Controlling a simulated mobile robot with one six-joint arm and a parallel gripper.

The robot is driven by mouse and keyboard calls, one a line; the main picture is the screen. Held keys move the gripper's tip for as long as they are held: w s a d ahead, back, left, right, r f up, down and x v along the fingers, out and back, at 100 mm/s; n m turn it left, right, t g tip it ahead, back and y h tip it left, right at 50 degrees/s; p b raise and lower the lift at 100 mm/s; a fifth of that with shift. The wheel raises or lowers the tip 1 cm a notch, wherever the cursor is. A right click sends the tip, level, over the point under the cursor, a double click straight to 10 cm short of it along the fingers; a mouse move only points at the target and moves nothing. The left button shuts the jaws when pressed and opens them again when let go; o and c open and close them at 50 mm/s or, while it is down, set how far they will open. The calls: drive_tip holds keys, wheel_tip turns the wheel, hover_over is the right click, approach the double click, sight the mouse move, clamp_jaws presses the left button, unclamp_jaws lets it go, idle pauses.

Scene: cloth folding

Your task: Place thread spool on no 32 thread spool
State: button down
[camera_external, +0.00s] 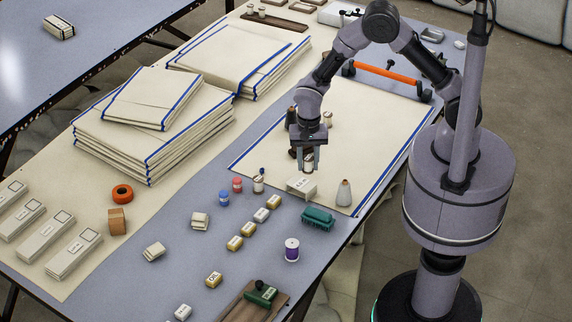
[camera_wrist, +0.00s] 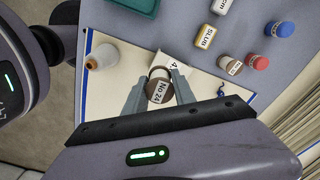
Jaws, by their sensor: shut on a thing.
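My gripper (camera_external: 308,160) hangs above the cream cloth, fingers down. In the wrist view my gripper (camera_wrist: 160,96) has its fingers closed on the sides of a brown and white thread spool (camera_wrist: 158,88) labelled "No 24". A small spool with a white label (camera_external: 258,184) stands on the table to the left of my gripper. It shows in the wrist view (camera_wrist: 229,66), right of the held spool and apart from it. I cannot read its number clearly. No spool label reads clearly as No 32.
A red spool (camera_external: 237,184) and a blue spool (camera_external: 223,199) stand close to the labelled spool. A white block (camera_external: 301,187) and a grey cone (camera_external: 344,193) stand near my gripper. Small labelled boxes (camera_external: 260,215) form a row nearby. Folded cloths (camera_external: 150,135) are stacked left.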

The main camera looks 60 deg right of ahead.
drive_tip(key=b, duration=0.3)
hover_over(258, 178)
drive_tip(key=shift+s+d+f, duration=0.1)
drive_tip(key=shift+s+f, duration=0.05)
drive_tip(key=shift+f, duration=0.35)
drive_tip(key=shift+s+f, duration=0.15)
drive_tip(key=shift+f, duration=0.3)
drive_tip(key=shift+w+f, duration=0.1)
drive_tip(key=shift+w, duration=0.15)
wheel_tip(258, 178, down, 3)
drive_tip(key=shift+f+b, duration=0.15)
drive_tip(key=shift+b, duration=0.85)
drive_tip(key=c, duration=1)
unclamp_jaws()
drive_tip(key=shift+c, duration=0.2)
